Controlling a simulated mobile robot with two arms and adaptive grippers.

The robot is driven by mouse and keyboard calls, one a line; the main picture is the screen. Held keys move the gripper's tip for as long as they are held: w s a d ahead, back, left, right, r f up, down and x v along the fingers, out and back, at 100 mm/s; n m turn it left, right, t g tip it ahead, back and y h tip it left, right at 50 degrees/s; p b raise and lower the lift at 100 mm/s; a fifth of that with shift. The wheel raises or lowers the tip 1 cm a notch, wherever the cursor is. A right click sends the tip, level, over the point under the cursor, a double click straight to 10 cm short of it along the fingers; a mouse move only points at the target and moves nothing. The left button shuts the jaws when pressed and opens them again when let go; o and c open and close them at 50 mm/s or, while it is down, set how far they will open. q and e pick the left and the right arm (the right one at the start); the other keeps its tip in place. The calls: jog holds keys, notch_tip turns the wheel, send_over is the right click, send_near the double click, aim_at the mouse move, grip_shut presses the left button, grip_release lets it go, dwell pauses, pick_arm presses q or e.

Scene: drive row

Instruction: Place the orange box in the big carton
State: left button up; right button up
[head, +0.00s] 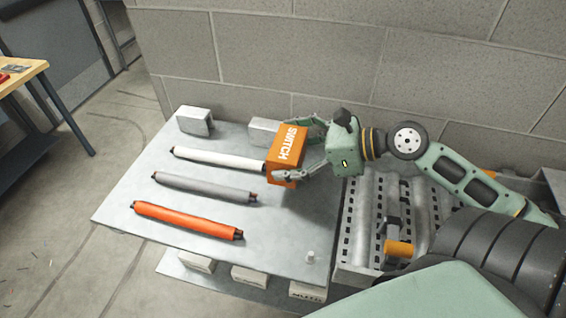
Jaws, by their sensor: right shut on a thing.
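The orange box (286,153), with "SWITCH" in white letters, is over the right part of a grey metal table (275,225). My right gripper (300,150) comes from the right and is shut on the box, with a finger on each side. The box covers the right end of a white roller; I cannot tell whether it touches the roller or the table. No big carton is in view. My left gripper is not in view.
White, grey (205,187) and orange (188,220) rollers lie on the table. Two grey blocks (194,122) stand at its back edge near a block wall (300,60). A slotted metal conveyor (375,215) adjoins on the right. A wooden-topped bench (22,75) stands far left, with open floor between.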

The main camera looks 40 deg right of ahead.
jog(key=shift+w+a+f, duration=0.15)
jog(key=shift+w+a, duration=0.05)
jog(key=shift+w, duration=0.15)
jog(key=shift+w+a+f, duration=0.1)
notch_tip(320, 180, down, 3)
jog(key=shift+f, duration=0.55)
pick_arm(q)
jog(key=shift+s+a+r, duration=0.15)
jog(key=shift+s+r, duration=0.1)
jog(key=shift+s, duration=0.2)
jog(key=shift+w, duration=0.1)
pick_arm(e)
jog(key=o, duration=0.9)
jog(key=shift+f+p, duration=0.2)
jog(key=shift+p, duration=0.1)
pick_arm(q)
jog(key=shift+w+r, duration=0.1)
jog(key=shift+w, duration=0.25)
pick_arm(e)
jog(key=shift+o, duration=1.1)
jog(key=shift+r, duration=0.1)
